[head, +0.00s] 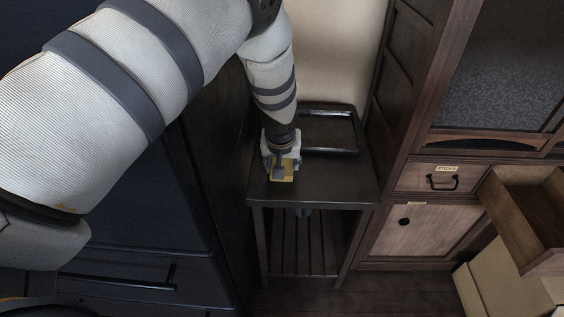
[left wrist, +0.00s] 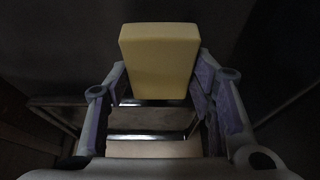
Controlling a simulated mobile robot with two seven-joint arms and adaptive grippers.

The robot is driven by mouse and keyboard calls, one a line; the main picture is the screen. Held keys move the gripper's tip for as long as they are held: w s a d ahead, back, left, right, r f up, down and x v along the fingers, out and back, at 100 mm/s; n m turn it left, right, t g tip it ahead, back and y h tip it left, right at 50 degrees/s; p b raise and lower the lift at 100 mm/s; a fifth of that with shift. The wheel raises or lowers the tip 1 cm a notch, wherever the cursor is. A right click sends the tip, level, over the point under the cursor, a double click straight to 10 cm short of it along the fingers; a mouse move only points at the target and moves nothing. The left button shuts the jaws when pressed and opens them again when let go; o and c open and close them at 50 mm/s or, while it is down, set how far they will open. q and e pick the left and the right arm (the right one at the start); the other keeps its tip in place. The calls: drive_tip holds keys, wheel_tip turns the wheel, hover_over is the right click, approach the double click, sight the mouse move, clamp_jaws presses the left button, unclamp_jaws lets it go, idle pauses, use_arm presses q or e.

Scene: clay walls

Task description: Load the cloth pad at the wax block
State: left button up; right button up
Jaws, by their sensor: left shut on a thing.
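My left gripper (head: 281,164) points down over the left part of a small dark table (head: 337,187). It is shut on a yellow block (head: 287,177). The left wrist view shows this smooth, plain block (left wrist: 160,62) between the fingertips of my left gripper (left wrist: 160,75). I cannot tell from its look whether it is the wax block or the cloth pad. No second such thing can be made out. Whether the block touches the table top is not clear. My right gripper is in neither view.
A dark, empty-looking tray (head: 329,130) lies at the back of the table by the wall. At right stands a wooden cabinet with a labelled shut drawer (head: 441,179) and an open drawer (head: 527,215). Cardboard boxes (head: 501,282) stand below. A dark cabinet (head: 150,240) borders the left.

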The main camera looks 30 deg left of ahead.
use_arm(q)
drive_tip(key=shift+r+p, duration=1.15)
drive_tip(key=shift+r, duration=2.4)
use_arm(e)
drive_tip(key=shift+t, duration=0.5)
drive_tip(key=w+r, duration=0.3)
use_arm(q)
drive_tip(key=shift+f, duration=0.1)
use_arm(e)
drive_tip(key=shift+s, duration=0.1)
